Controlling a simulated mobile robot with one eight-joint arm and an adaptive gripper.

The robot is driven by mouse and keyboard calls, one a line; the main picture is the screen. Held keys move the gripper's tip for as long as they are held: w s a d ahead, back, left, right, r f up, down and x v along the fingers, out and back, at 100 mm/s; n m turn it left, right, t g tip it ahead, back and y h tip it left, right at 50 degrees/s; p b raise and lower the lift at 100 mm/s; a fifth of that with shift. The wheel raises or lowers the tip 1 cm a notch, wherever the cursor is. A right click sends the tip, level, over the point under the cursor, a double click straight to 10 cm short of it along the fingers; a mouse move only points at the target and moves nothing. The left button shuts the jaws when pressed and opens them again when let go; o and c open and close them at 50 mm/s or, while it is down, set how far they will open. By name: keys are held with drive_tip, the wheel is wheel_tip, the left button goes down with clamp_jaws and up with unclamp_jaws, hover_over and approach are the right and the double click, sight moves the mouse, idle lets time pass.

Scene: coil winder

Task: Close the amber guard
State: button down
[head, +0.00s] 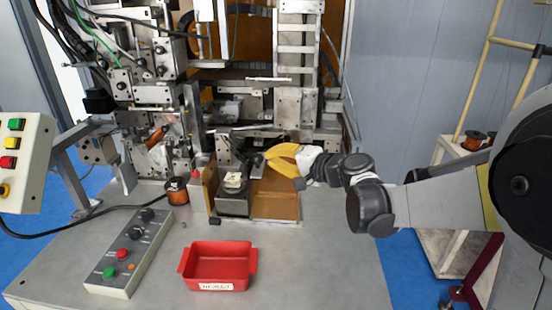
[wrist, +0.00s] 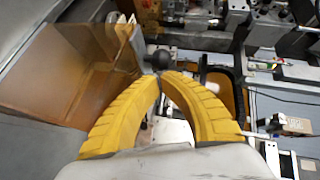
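The amber guard (wrist: 85,75) is a see-through amber panel with a lighter edge, at the left of the wrist view. In the head view an amber surface (head: 275,206) shows low at the front of the machine, right of a dark block. My gripper (head: 266,157) reaches in from the right, just above that surface. In the wrist view its yellow fingers (wrist: 160,76) curve together with their tips almost meeting. A dark round knob (wrist: 159,58) shows just past the tips, beside the panel's edge. I cannot tell whether the tips hold it.
A red bin (head: 218,266) and a grey button box (head: 128,252) stand on the grey bench toward the front. A copper spool (head: 177,191) is left of the block. Machine frames rise close behind my gripper. The bench's front right is clear.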

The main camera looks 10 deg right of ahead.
drive_tip(key=w+a, duration=0.1)
drive_tip(key=a, duration=0.8)
drive_tip(key=w+a, duration=0.1)
drive_tip(key=a, duration=0.3)
drive_tip(key=shift+w+a, duration=0.2)
drive_tip(key=shift+w, duration=0.1)
drive_tip(key=shift+d+p, duration=0.1)
drive_tip(key=shift+p, duration=0.2)
